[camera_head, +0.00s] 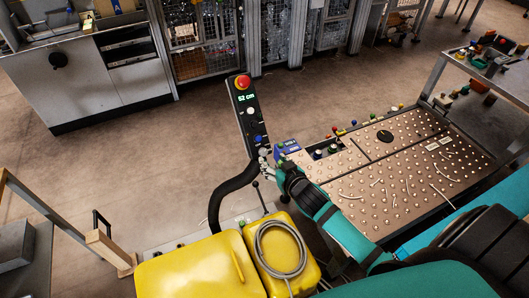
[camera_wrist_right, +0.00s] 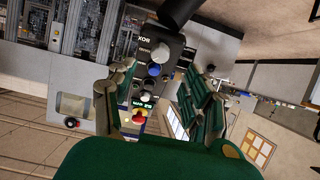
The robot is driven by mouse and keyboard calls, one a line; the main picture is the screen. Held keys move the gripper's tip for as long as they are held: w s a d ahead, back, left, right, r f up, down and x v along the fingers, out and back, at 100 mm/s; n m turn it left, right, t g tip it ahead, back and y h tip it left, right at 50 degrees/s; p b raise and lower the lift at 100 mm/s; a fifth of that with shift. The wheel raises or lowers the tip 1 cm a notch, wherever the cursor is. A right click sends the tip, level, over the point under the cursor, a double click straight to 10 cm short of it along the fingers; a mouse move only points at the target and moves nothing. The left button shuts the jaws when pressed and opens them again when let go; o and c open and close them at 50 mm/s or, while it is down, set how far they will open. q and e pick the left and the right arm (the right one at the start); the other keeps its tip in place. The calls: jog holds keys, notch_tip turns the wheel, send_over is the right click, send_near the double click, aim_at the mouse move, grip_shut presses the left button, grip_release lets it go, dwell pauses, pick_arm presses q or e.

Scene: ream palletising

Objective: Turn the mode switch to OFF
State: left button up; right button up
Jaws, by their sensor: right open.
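A narrow dark control panel (camera_head: 248,112) stands upright left of the worktable, with a red mushroom button, a green "52 cm" display, a pale button and a blue button (camera_head: 258,139). In the right wrist view the panel (camera_wrist_right: 172,58) appears upside down, with a grey knob (camera_wrist_right: 160,52) beyond the blue button (camera_wrist_right: 154,69). Which control is the mode switch cannot be read. My right gripper (camera_head: 265,158) is at the panel's lower end; in the wrist view its open fingers (camera_wrist_right: 158,72) spread on both sides of the panel, with nothing held. My left gripper is not in view.
A perforated worktable (camera_head: 385,165) with small fittings lies right of the panel. Yellow containers (camera_head: 195,268), one with a coiled grey cable (camera_head: 280,248), stand in front. The floor left of the panel is clear.

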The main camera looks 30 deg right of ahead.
aim_at(264, 152)
jog(key=x, duration=0.7)
jog(key=shift+w+f, duration=0.15)
jog(key=shift+w, duration=0.2)
jog(key=shift+c, duration=0.2)
grip_shut()
